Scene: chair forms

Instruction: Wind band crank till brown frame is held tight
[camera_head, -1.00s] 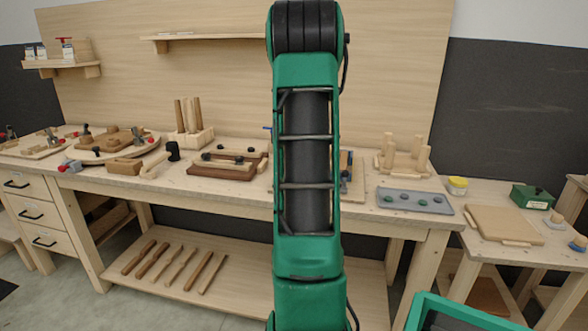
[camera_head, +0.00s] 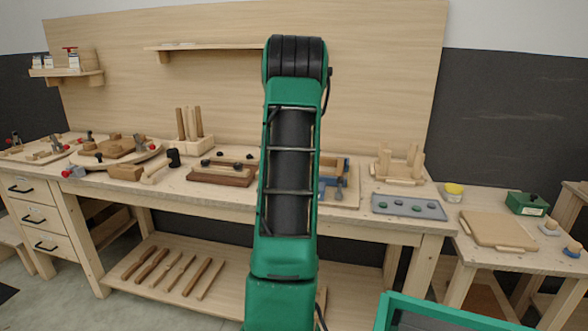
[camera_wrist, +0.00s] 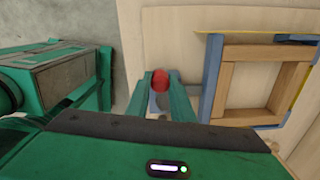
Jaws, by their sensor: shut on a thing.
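The brown frame (camera_wrist: 222,92) lies at the right of the wrist view, a wooden rectangle with an open middle. Blue band clamp parts (camera_wrist: 212,75) run along its left side, and a yellow band (camera_wrist: 297,35) shows at its upper right. Left of the frame is the red crank knob (camera_wrist: 160,83). My gripper (camera_wrist: 161,76) has its two green fingers on either side of the knob and is shut on it. In the head view my arm hides the gripper and most of the frame; some blue clamp (camera_head: 335,172) shows right of the arm.
A brown jig (camera_head: 220,176) stands on the bench left of my arm. A grey tray (camera_head: 408,206) and a pegged wooden rack (camera_head: 400,165) are to the right. A side table holds a flat board (camera_head: 498,230) and a green box (camera_head: 528,203).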

